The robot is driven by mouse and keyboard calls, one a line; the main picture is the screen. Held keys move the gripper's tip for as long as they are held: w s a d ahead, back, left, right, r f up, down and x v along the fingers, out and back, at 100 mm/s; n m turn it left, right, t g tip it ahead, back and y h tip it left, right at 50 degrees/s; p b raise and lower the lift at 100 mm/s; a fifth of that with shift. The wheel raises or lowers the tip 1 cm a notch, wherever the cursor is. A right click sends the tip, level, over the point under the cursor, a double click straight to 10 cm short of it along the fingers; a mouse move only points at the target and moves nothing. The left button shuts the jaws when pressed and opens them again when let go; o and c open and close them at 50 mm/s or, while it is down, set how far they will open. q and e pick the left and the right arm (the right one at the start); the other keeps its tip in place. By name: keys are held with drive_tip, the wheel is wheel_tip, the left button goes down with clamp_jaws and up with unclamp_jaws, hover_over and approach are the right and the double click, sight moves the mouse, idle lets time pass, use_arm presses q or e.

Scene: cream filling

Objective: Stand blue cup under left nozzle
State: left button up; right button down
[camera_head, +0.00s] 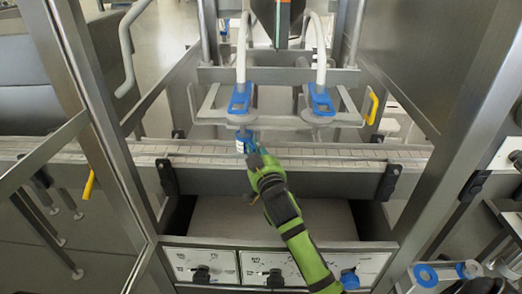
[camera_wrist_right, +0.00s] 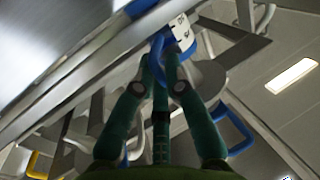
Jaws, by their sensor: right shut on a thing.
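The blue cup (camera_head: 241,143), with a white label, is held at the conveyor, just below the left nozzle (camera_head: 240,97) in the head view. My right gripper (camera_head: 256,148) is shut on it from the near side. In the right wrist view the blue cup (camera_wrist_right: 164,45) shows between and beyond the green fingers of my right gripper (camera_wrist_right: 162,65). The gripper hides part of the cup, and I cannot tell whether its base touches the belt. My left gripper is not in view.
The right nozzle (camera_head: 319,100) with its blue valve hangs beside the left one. The conveyor belt (camera_head: 335,153) runs across, with a metal side rail and black brackets (camera_head: 388,182). Metal frame posts stand left and right. A control panel (camera_head: 270,266) is below. The belt to the right is clear.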

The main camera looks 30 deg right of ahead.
drive_tip(key=shift+w+a, duration=0.1)
drive_tip(key=shift+a, duration=0.05)
drive_tip(key=shift+f, duration=0.15)
idle(0.5)
drive_tip(key=c, duration=1.2)
unclamp_jaws()
drive_tip(key=v, duration=1.2)
